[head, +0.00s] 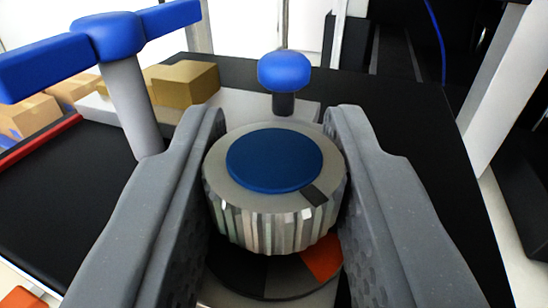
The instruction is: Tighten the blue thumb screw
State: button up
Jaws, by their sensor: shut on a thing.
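The blue thumb screw (275,160) is a ribbed silver knob with a blue disc on top and a dark mark at the front right of its top face. It stands upright in the middle of the head view. My gripper (275,190) is shut on its ribbed rim, one grey finger on each side. Below the knob is a dark round dial (262,277) with an orange-red sector at the front right. The knob and fingers hide most of the dial.
A blue T-handle (108,36) on a grey post stands at the left, close to the left finger. A blue round-topped knob (285,70) stands behind the screw. A brass-coloured block (185,83) lies behind left. Black surface (420,140) at the right is clear.

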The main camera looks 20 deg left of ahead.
jog(key=shift+a+m+h+b, duration=0.15)
jog(key=shift+m+h+b, duration=0.2)
jog(key=shift+m+h, duration=0.55)
jog(key=m+h+p, duration=0.1)
jog(key=h, duration=0.2)
jog(key=shift+r+t+p, duration=0.15)
jog(key=shift+t+p, duration=0.25)
jog(key=m+h+p, duration=0.3)
jog(key=h+p, duration=0.1)
jog(key=p, duration=0.2)
jog(key=shift+r+p, duration=0.2)
jog(key=shift+p, duration=0.2)
jog(key=m+h+p, duration=0.1)
jog(key=h+p, duration=0.1)
jog(key=m+g+h+p, duration=0.1)
jog(key=h+p, duration=0.1)
jog(key=p, duration=0.1)
jog(key=m+g+h+p, duration=0.1)
jog(key=p, duration=0.2)
jog(key=shift+d+f+m+h, duration=0.2)
jog(key=shift+f+m+h, duration=0.05)
jog(key=shift+m+h, duration=0.15)
jog(key=shift+r+m+g+h, duration=0.1)
jog(key=shift+m+g+h, duration=0.2)
jog(key=shift+g, duration=0.1)
jog(key=shift+p, duration=0.4)
jog(key=o, duration=0.9)
jog(key=shift+o, duration=0.2)
jog(key=shift+s+a+f, duration=0.1)
jog(key=shift+f, duration=0.1)
